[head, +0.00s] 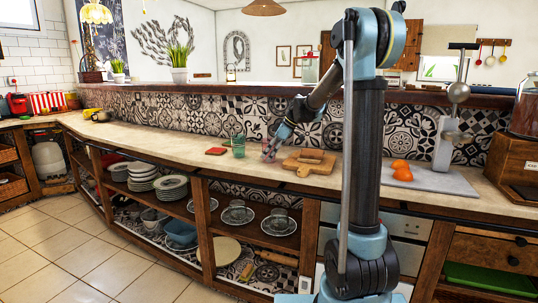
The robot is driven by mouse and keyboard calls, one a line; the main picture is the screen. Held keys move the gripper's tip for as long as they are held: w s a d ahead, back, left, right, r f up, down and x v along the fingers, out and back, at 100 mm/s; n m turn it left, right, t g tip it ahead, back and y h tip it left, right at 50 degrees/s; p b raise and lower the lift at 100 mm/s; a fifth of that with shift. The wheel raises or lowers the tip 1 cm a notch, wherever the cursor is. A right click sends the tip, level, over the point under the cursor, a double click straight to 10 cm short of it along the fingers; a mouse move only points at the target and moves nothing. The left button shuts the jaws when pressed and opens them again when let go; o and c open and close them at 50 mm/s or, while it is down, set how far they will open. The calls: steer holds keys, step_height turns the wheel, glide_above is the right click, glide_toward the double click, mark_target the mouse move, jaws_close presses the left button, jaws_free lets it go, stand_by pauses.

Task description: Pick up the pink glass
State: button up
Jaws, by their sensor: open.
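The pink glass (269,154) stands on the counter, small in the head view, left of the wooden cutting board. My gripper (277,143) reaches down to the left and is open at the glass's upper right side. The gripper partly covers the glass. From this view I cannot tell whether the fingers are around the glass or only beside it, or whether they touch it.
A green glass (238,146) and a red square item (216,151) stand to the left. The cutting board (309,162) lies close on the right. Oranges (402,171) lie farther right on a grey slab (440,180). The tiled wall (190,115) rises behind; the counter's left stretch is mostly clear.

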steer(key=shift+a+f, duration=0.1)
steer(key=shift+f, duration=0.1)
steer(key=c, duration=1.3)
